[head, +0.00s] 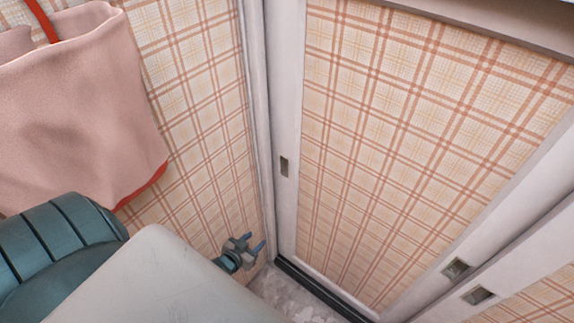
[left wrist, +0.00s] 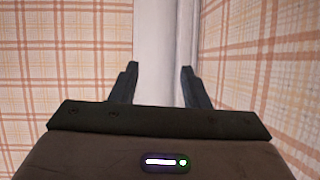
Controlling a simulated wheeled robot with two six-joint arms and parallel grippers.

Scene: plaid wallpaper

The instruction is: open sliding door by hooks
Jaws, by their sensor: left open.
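The sliding door (head: 422,140) is a plaid panel in a white frame, and it fills the right half of the head view. A small dark recessed pull (head: 284,166) is set in its left stile. Another recessed pull (head: 457,268) is in the frame at the lower right. My left gripper (head: 248,249) is open and empty, low in front of the plaid wall just left of the door's left edge. In the left wrist view its two fingers (left wrist: 159,85) are apart, with a white vertical frame (left wrist: 165,50) beyond them. My right gripper is not in view.
A pink cloth bag (head: 75,105) with red trim hangs on the wall at the left, above my left arm. A neighbouring panel (head: 535,303) with its own pull (head: 478,295) is at the lower right. A dark floor track (head: 318,290) runs under the door.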

